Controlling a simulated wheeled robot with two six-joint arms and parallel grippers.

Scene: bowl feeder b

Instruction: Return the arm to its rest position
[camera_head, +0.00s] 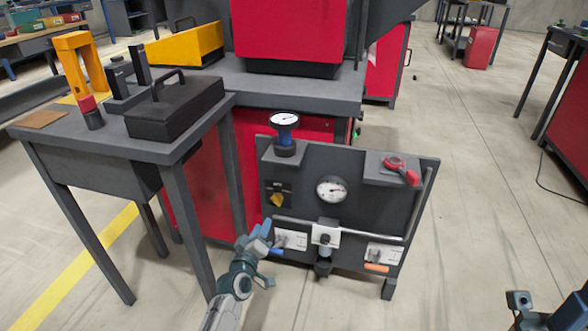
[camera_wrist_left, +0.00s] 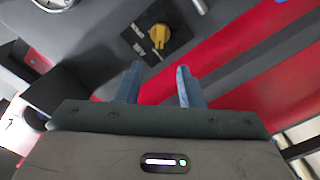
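My left arm (camera_head: 232,290) reaches up from the bottom of the head view. My left gripper (camera_head: 264,236) is at the lower left of the grey panel (camera_head: 365,215), below a yellow rotary knob (camera_head: 277,200). In the left wrist view its two blue fingers (camera_wrist_left: 157,75) are apart with nothing between them. The yellow knob (camera_wrist_left: 158,37) shows just beyond the fingertips there, clear of them. Part of my right arm (camera_head: 570,312) shows at the lower right edge of the head view. Its fingers do not show.
The panel carries a dial gauge (camera_head: 331,189), a blue gauge (camera_head: 285,132), a red-handled tool (camera_head: 401,169) and a horizontal bar (camera_head: 355,231). A grey table (camera_head: 150,148) stands on the left, its leg close to my left arm. Open floor lies right of the panel.

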